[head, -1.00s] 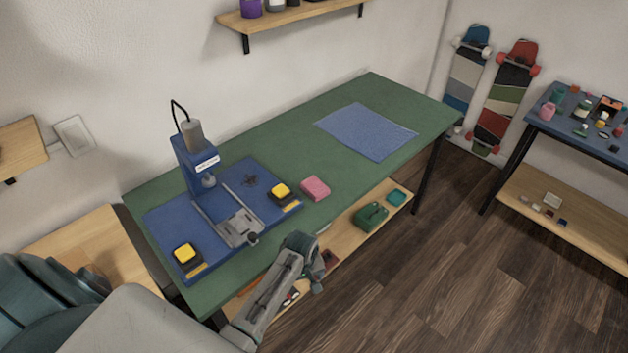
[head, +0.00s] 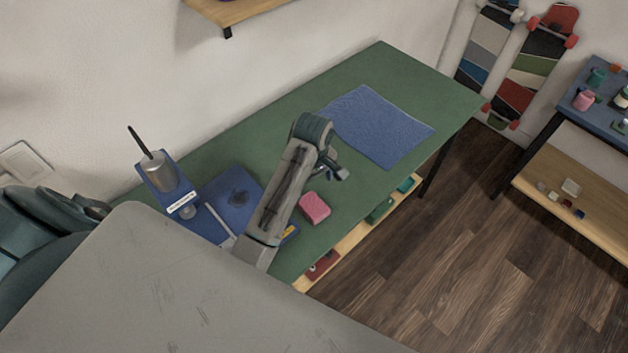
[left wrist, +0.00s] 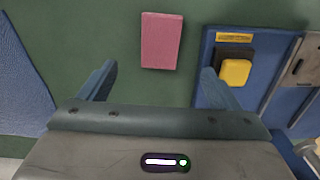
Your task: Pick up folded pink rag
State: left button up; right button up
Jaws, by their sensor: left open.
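The folded pink rag (head: 314,207) lies flat on the green table (head: 385,77), near its front edge and just right of the blue press base. It also shows in the left wrist view (left wrist: 160,41), ahead of and between the two fingers. My left gripper (head: 340,174) is open and empty, above the table and a little behind the rag in the head view. In the left wrist view its fingers (left wrist: 158,80) stand wide apart, and the rag is apart from them. My right gripper is not in view.
The blue press (head: 172,186) stands left of the rag; its yellow button (left wrist: 235,71) is close to one finger in the left wrist view. A blue mat (head: 378,125) lies to the right. Bare green table surrounds the rag's other sides.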

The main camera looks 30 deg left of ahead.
aim_at(313, 205)
pick_arm(q)
jog(key=b, duration=0.1)
jog(key=f+b, duration=0.1)
jog(key=shift+s+d+f+b, duration=0.2)
jog(key=shift+s+f+b, duration=0.05)
jog(key=shift+s+b, duration=0.15)
notch_tip(313, 205, down, 2)
jog(key=shift+w+f+b, duration=0.15)
jog(key=shift+f+b, duration=0.05)
jog(key=shift+b, duration=0.85)
jog(key=shift+w+a+f+b, duration=0.15)
jog(key=shift+f+b, duration=0.45)
jog(key=shift+f, duration=0.65)
notch_tip(313, 205, down, 2)
jog(key=shift+a+f+p, duration=0.1)
jog(key=shift+p, duration=0.4)
jog(key=shift+f, duration=0.6)
jog(key=c, duration=1)
jog(key=shift+c, duration=0.3)
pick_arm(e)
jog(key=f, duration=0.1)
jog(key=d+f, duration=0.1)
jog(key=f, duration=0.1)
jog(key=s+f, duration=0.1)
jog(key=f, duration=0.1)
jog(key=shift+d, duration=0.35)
pick_arm(q)
jog(key=shift+r, duration=0.1)
